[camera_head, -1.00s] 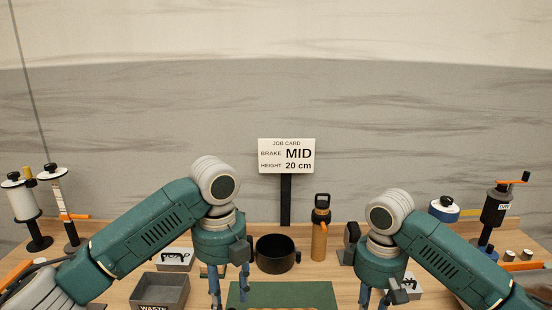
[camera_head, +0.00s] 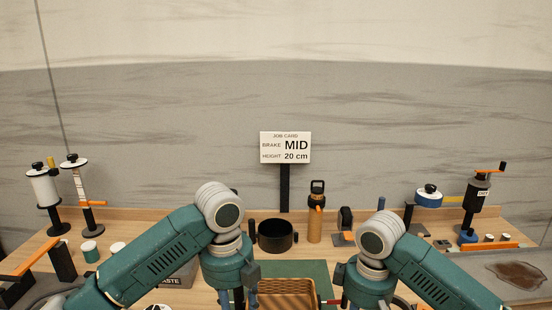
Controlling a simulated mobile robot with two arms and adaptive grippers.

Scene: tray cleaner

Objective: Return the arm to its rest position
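My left arm comes in from the left, and its gripper (camera_head: 238,298) hangs downward at the bottom edge, left of an orange-brown basket-like tray (camera_head: 282,284). My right gripper (camera_head: 364,299) hangs to the right of the tray. The fingertips of both grippers are cut off by the bottom edge or hidden, so I cannot tell whether they are open or hold anything. The tray lies over the dark green mat (camera_head: 316,268), and its near part is out of view. The job card (camera_head: 285,147) reads brake MID, height 20 cm.
A black pot (camera_head: 276,236), an orange bottle (camera_head: 316,218) and a black tape dispenser (camera_head: 345,228) stand behind the mat. Spools (camera_head: 43,190) stand at the left. A crank device (camera_head: 477,202) stands at the right. My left arm partly hides a grey waste bin (camera_head: 180,275).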

